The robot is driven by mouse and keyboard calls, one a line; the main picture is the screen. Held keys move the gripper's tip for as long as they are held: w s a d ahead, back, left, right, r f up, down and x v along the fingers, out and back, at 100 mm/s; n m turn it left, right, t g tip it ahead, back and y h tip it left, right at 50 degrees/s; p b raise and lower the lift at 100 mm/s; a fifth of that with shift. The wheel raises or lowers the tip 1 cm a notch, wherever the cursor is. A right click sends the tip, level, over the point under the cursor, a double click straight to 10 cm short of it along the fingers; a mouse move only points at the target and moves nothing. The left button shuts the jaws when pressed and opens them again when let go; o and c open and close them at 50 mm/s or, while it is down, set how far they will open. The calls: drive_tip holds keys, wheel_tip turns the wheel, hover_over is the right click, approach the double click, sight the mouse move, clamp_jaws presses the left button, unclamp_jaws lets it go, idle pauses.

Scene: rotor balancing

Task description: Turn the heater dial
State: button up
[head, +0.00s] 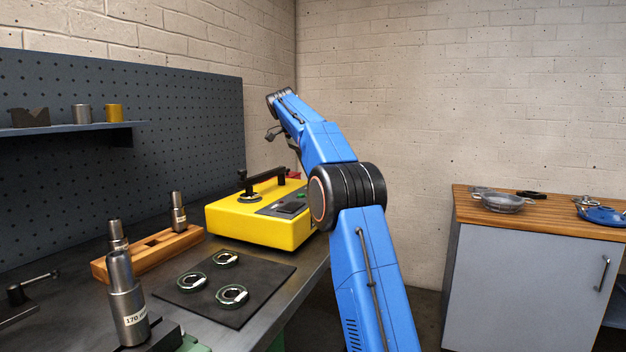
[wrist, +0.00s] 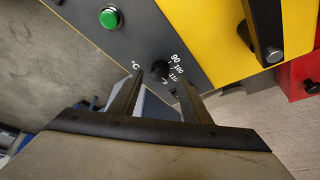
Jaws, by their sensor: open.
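The heater is a yellow box with a dark control panel (head: 285,206) on the bench in the head view. In the wrist view its small black dial (wrist: 160,71) sits near the panel's edge, beside a printed scale with 90, 100 and 110 and a °C mark. My gripper (wrist: 161,80) is open, with one finger on each side of the dial and a gap around it. I cannot tell how deep the fingertips reach. In the head view my blue arm hides the gripper and the dial.
A green button (wrist: 109,17) is on the same panel. A black bar (head: 262,178) lies over the heater's top. A red object (wrist: 302,77) stands close by. Several rings lie on a dark mat (head: 248,312), near a wooden block (head: 182,244) with metal cylinders.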

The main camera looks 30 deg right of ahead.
drive_tip(key=v, duration=0.4)
drive_tip(key=shift+w, duration=0.1)
drive_tip(key=shift+a+r, duration=0.25)
drive_tip(key=shift+r, duration=0.3)
drive_tip(key=s+a+f+n+t+y, duration=0.1)
drive_tip(key=s+a+n, duration=0.3)
drive_tip(key=s, duration=0.5)
drive_tip(key=s+a+f+n+t, duration=0.1)
drive_tip(key=s+a+f+n, duration=0.15)
drive_tip(key=s, duration=0.55)
drive_tip(key=s+a+f+n+t+y, duration=0.1)
drive_tip(key=s+a+n, duration=0.35)
drive_tip(key=s, duration=0.45)
drive_tip(key=s+a+f+n, duration=0.2)
drive_tip(key=s+f+n, duration=0.1)
drive_tip(key=s+f, duration=0.6)
drive_tip(key=s+a+f+n+t+y, duration=0.1)
drive_tip(key=s+a+f+n, duration=0.1)
drive_tip(key=s+f, duration=0.6)
drive_tip(key=s+a+f+n+t+y, duration=0.1)
drive_tip(key=s+a+f+n, duration=0.2)
drive_tip(key=s+f, duration=0.6)
drive_tip(key=shift+s+a+f+n, duration=0.25)
drive_tip(key=shift+s+f+n, duration=0.05)
drive_tip(key=shift+s, duration=0.35)
